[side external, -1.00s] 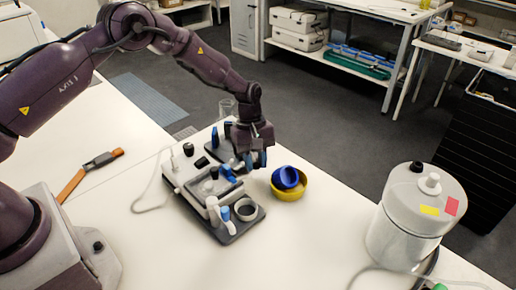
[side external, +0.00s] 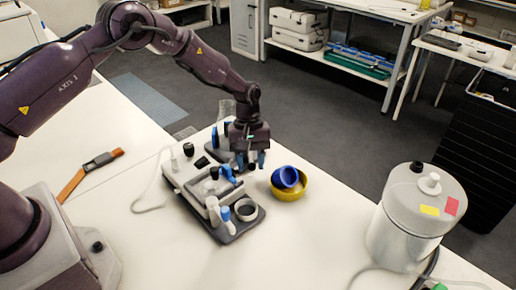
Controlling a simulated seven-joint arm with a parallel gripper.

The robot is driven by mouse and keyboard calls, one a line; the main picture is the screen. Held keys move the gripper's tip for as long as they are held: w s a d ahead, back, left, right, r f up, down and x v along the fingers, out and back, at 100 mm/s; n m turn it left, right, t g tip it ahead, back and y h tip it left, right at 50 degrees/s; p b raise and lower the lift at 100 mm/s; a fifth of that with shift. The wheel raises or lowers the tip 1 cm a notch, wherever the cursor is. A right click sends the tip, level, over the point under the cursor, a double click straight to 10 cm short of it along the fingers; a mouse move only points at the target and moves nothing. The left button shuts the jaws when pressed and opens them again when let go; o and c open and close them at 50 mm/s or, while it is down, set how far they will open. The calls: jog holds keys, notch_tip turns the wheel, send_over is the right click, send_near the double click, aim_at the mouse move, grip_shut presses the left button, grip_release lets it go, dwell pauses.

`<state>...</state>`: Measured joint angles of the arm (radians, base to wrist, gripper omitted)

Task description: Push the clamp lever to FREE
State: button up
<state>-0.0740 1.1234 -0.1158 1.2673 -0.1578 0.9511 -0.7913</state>
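The grey-white device (side external: 181,178) sits on the white bench in the side external view. A small blue lever-like part (side external: 228,174) leans on its top and looks like the clamp lever. No FREE marking can be read. My gripper (side external: 250,161) points down over the far right side of the device, just right of and beyond the blue part. Its two blue-tipped fingers are apart with nothing seen between them. I cannot tell whether a fingertip touches the device.
A yellow bowl (side external: 302,190) holding a blue cup-like piece (side external: 286,177) stands close to the right of my gripper. White bottles and a ring (side external: 246,209) stand at the device's near end. A large white canister (side external: 395,235) is at right. An orange-handled tool (side external: 74,184) lies left.

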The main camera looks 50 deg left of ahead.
aim_at(251, 163)
jog(key=shift+v, duration=2.25)
jog(key=shift+r, duration=0.1)
jog(key=s+a+r+m+t+y, duration=0.15)
jog(key=s+r, duration=0.25)
jog(key=r, duration=0.7)
jog(key=s+r+m+t, duration=0.25)
jog(key=s+r, duration=0.25)
jog(key=r, duration=0.5)
jog(key=s+r+m+t, duration=0.1)
jog(key=s+r+m, duration=0.2)
jog(key=s, duration=0.7)
jog(key=s+a+r+m+t+y, duration=0.1)
jog(key=s+r+m+t, duration=0.1)
jog(key=s, duration=0.7)
jog(key=shift+s+r+m+t, duration=0.3)
jog(key=shift+s+r+m, duration=0.1)
jog(key=shift+r+m, duration=0.3)
jog(key=shift+a, duration=0.15)
